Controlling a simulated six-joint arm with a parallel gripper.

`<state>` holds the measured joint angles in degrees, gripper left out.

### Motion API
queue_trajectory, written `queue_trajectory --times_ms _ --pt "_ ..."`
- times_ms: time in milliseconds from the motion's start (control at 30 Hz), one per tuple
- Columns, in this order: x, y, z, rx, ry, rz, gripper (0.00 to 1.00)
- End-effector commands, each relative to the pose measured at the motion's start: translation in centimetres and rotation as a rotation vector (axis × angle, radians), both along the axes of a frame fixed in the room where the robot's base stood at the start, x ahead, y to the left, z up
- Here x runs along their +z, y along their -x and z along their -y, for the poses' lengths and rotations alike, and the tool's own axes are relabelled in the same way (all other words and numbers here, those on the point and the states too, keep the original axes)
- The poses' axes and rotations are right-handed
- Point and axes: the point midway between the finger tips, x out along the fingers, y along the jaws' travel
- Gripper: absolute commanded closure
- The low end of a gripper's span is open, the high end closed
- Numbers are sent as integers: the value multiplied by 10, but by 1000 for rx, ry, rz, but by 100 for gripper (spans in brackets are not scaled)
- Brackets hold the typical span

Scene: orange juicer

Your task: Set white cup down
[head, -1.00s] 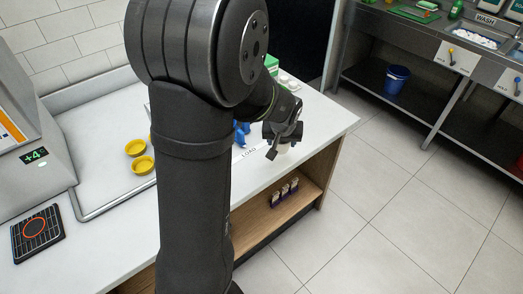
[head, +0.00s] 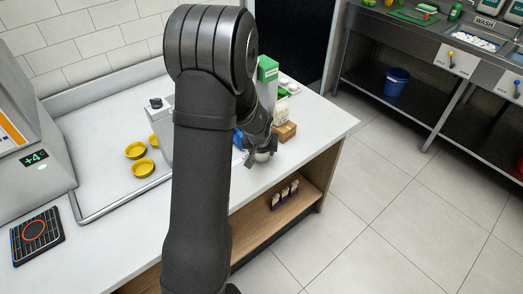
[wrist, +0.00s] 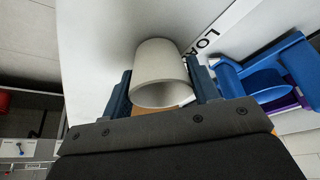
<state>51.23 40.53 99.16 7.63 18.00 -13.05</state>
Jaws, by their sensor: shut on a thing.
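The white cup (wrist: 158,62) is between the two fingers of my gripper (wrist: 161,88) in the wrist view, with its open mouth facing the camera. My gripper is shut on it. In the head view, my gripper (head: 257,141) is low at the front edge of the white counter (head: 318,118), with a small part of the cup (head: 263,156) showing under it. I cannot tell whether the cup touches the counter.
A blue holder (wrist: 265,82) is close to the right finger, beside the counter's printed label. A brown box (head: 285,132) and a green-and-white carton (head: 267,72) stand behind my gripper. Yellow bowls (head: 143,167) sit in the tray at left. The counter's right end is clear.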

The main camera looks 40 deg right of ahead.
Motion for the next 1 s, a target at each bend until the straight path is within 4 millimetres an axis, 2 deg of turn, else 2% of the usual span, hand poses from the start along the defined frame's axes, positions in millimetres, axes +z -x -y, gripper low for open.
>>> queue_trajectory --times_ms 200,233,333,733,867,1000 --pt "-3 0 0 0 -1 -1 67" --pt "-4 0 0 0 -1 -1 43" --pt "-3 0 0 0 -1 -1 23" --pt "3 1 -1 0 0 0 23" --pt "17 4 -4 0 1 1 23" --pt "38 10 -10 -1 2 2 23"
